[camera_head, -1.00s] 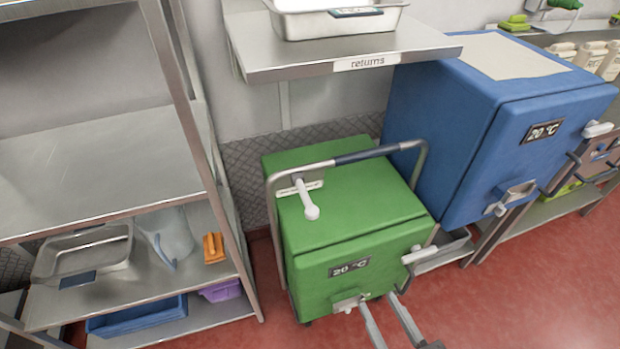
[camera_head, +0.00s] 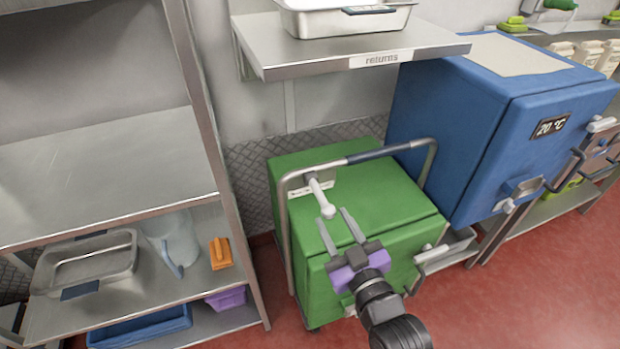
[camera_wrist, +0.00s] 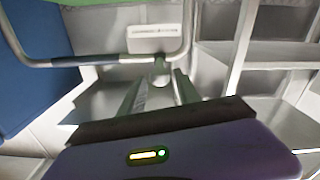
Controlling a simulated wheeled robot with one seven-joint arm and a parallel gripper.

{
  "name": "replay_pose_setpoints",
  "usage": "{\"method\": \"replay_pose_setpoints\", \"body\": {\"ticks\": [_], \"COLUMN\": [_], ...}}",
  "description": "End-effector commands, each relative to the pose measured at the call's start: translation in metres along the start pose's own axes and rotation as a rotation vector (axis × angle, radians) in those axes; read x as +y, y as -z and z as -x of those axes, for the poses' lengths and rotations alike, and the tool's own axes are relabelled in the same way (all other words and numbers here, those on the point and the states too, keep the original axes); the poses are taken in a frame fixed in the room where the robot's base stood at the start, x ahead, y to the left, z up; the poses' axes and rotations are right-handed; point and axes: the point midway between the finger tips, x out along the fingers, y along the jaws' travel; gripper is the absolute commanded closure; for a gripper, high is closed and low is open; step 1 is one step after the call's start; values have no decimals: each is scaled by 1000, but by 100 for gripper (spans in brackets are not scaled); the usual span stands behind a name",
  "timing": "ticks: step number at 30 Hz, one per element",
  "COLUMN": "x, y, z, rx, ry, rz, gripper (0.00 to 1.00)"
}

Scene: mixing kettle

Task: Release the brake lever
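The brake lever (camera_head: 320,196) is a light grey handle with a round knob, on a small plate on top of the green box (camera_head: 385,205). It slants toward the front of the box. My gripper (camera_head: 334,221) is over the front part of the green box, its two fingers apart and pointing at the lever's knob. The fingertips look just short of the knob. In the wrist view, the lever's knob (camera_wrist: 160,79) shows ahead, between the lines of the two open fingers (camera_wrist: 158,88). Nothing is between the fingers. I cannot tell their height over the lid.
A metal push bar with a dark blue grip (camera_head: 378,154) arches over the green box. A blue box (camera_head: 460,130) stands to the right. A steel shelf rack (camera_head: 95,185) stands at left, and the returns shelf (camera_head: 350,50) is above. Red floor is free at front right.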

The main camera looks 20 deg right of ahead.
Motion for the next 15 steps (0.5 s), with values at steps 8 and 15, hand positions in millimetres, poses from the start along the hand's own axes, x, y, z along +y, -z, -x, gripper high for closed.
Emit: {"method": "replay_pose_setpoints", "body": {"ticks": [8, 15], "x": [0, 0], "y": [0, -1], "z": [-31, -57], "rx": [1, 0], "ry": [-1, 0], "rz": [0, 1], "gripper": [61, 61]}}
